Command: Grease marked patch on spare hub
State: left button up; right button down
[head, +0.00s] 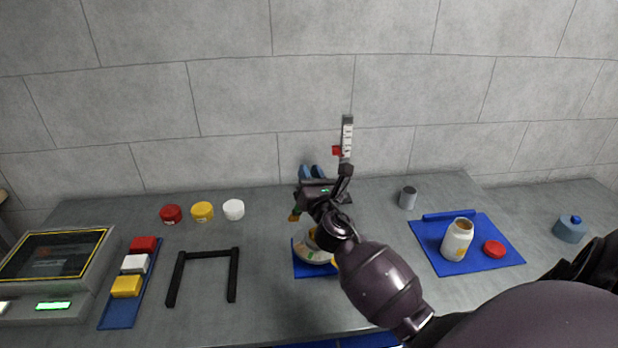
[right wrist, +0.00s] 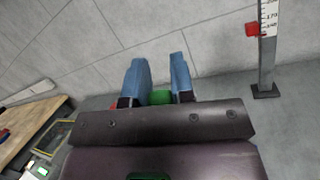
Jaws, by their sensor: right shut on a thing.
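My right gripper (head: 312,171) reaches in from the lower right over the middle of the table, its blue fingers pointing toward the wall. In the right wrist view the fingers (right wrist: 160,68) are shut on a green piece (right wrist: 160,97). In the head view a small green bit with an orange-brown end (head: 294,217) shows below the hand; I cannot tell its full shape. A pale round hub (head: 312,255) lies on a small blue mat, partly hidden by my right arm; no marked patch can be made out. An open cream jar (head: 457,240) stands at right. My left gripper is not in view.
A red lid (head: 494,249) lies beside the jar on a blue mat (head: 485,225). A post with a scale (head: 347,135) stands behind the hand. A grey cup (head: 408,197), black frame (head: 207,252), coloured tubs (head: 202,211) and console (head: 55,265) stand around.

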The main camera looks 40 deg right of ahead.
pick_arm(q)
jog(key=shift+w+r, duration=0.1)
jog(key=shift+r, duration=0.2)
pick_arm(e)
jog(key=shift+f+b, duration=0.35)
jog(key=shift+f, duration=0.1)
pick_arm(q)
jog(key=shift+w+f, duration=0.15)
